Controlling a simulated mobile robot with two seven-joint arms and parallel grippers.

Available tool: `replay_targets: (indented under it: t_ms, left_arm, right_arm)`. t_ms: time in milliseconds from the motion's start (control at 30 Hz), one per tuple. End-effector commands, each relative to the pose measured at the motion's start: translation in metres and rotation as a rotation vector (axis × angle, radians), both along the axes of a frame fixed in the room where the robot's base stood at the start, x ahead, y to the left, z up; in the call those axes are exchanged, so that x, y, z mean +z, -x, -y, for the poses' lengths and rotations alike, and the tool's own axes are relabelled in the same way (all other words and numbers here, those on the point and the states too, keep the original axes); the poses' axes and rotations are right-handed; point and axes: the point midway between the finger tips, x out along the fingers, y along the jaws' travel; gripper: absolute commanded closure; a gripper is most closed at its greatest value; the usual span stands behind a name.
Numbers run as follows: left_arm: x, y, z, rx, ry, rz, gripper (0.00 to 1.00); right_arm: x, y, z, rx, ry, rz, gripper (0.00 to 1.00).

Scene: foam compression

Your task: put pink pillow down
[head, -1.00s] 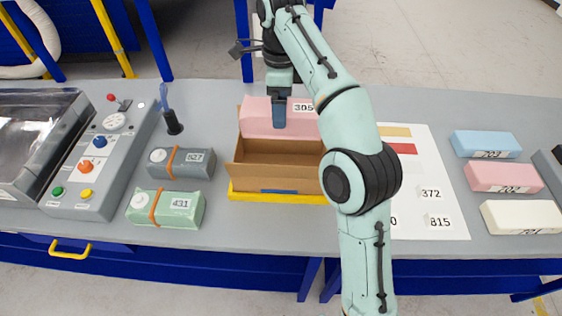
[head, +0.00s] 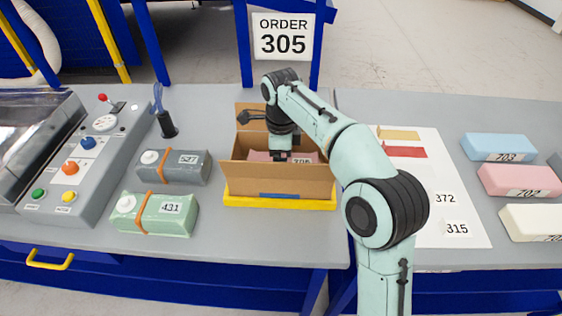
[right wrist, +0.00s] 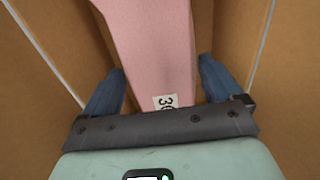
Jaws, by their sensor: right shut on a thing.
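The pink pillow (head: 256,156), tagged 305, is down inside the open cardboard box (head: 275,183), mostly hidden behind the front wall. The box stands on a yellow base (head: 240,202). My right gripper (head: 281,156) reaches into the box from above and is shut on the pillow. In the right wrist view the pillow (right wrist: 155,40) lies between the two blue fingers of the right gripper (right wrist: 162,72), with box walls on both sides. Whether the pillow touches the box floor cannot be seen. My left gripper is not in view.
A grey pack (head: 190,172) and a green pack (head: 170,222) lie left of the box, near a control panel (head: 75,165). Blue (head: 498,142), pink (head: 515,174) and white (head: 530,215) blocks lie at the right. A sign reading ORDER 305 (head: 283,38) stands behind.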

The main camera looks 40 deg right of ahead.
Motion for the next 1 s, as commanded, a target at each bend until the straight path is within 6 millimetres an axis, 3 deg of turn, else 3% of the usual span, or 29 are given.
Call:
replay_targets:
  t_ms: [433,467,767,1000]
  left_arm:
    - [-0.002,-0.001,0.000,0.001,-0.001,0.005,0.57]
    - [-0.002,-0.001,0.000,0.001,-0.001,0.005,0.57]
    - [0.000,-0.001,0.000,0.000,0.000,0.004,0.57]
    - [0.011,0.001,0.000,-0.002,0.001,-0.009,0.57]
  right_arm:
    - [-0.008,0.000,0.000,-0.001,0.000,0.001,0.36]
    - [-0.008,0.000,0.000,-0.001,0.000,0.001,0.01]
    - [-0.004,0.000,0.000,-0.001,0.000,0.001,0.00]
    - [0.035,-0.001,0.000,-0.002,0.000,0.005,0.00]
